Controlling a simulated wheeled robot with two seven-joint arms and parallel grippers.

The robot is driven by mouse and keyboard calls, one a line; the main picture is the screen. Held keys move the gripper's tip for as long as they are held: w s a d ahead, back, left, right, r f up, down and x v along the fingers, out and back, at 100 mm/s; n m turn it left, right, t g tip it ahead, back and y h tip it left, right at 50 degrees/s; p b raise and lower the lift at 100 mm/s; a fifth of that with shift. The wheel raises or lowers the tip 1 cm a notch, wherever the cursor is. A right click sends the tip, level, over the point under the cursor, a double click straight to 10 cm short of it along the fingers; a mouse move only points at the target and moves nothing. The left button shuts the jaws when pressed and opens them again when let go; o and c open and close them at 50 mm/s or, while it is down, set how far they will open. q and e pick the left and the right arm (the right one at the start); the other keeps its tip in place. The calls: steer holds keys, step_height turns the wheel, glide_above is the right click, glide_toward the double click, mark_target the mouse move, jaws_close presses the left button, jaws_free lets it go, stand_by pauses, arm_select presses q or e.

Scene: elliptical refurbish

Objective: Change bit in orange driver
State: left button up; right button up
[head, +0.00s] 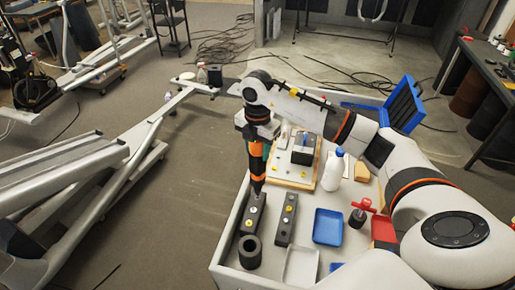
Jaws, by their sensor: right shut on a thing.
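The orange driver (258,165), with black and green parts, hangs nearly upright from my right gripper (260,133). My right gripper is shut on its upper part, and the arm comes in from the right. The driver's tip points down at the back end of a dark grey block (252,215) that has a small yellow mark or bit in its top. I cannot tell whether the tip touches the block. A second grey block (286,222) with several small inserts lies just to its right. No bit can be made out at the driver's tip. My left gripper is not in view.
The light worktop also bears a black hollow cylinder (249,252), a blue tray (328,227), a white tray (301,267), a red-handled tool (359,212), a white bottle (333,171) and a wooden board (289,178). A blue case (402,106) stands open at the back right.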

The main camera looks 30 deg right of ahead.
steer(key=shift+r+p, duration=2.1)
steer(key=shift+r, duration=1.1)
